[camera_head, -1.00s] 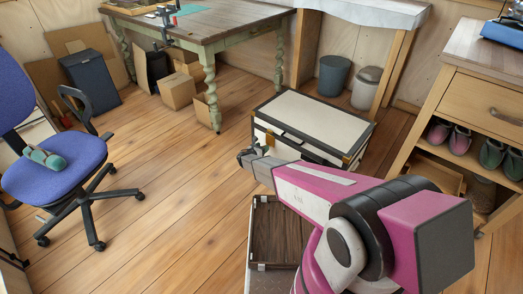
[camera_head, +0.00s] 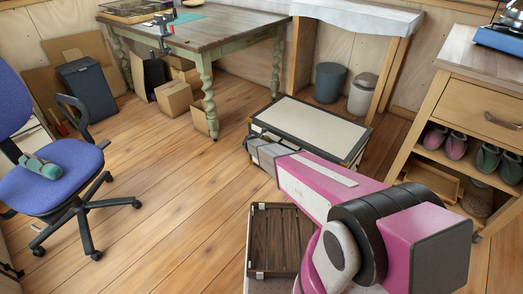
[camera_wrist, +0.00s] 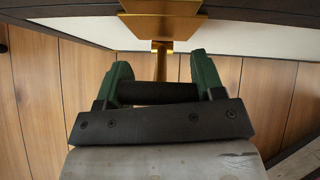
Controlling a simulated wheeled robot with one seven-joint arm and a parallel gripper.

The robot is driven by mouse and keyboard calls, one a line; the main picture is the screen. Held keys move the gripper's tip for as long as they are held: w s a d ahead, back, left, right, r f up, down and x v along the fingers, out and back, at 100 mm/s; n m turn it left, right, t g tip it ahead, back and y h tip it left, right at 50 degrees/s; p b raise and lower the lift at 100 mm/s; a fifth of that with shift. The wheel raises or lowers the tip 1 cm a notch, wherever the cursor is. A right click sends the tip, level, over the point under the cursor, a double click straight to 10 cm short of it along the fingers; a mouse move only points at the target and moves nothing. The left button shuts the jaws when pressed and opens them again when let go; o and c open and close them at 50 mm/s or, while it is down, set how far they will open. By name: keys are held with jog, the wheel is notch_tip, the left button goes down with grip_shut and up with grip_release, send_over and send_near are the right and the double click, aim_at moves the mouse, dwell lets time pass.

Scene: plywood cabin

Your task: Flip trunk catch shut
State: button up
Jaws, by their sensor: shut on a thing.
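The trunk (camera_head: 322,120) is cream with black edges and stands on the floor, its lid down. In the wrist view its brass catch (camera_wrist: 160,24) sits at the top centre, on the dark edge. A brass stem (camera_wrist: 159,62) runs from the catch to a dark round crossbar (camera_wrist: 158,93). My gripper (camera_wrist: 161,80) has green fingers, one at each end of this bar, shut on it. In the head view my gripper (camera_head: 254,149) is at the left end of the trunk's front, and the catch is hidden there.
A slatted brown tray or box (camera_head: 280,238) lies close in front of the trunk. A blue office chair (camera_head: 62,185) is at left. A green-legged table (camera_head: 207,90) is behind, and a wooden cabinet (camera_head: 455,95) at right. Floor at centre left is clear.

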jog(key=shift+w+d+r, duration=0.2)
jog(key=shift+d, duration=0.2)
jog(key=shift+w+d+r, duration=0.15)
jog(key=shift+w+d, duration=0.05)
jog(key=shift+d, duration=0.25)
jog(key=o, duration=1.2)
jog(key=shift+w, duration=0.1)
jog(key=shift+a, duration=0.3)
jog(key=v, duration=1)
jog(key=shift+a+r, duration=0.1)
jog(key=shift+r, duration=0.15)
jog(key=shift+s, duration=0.2)
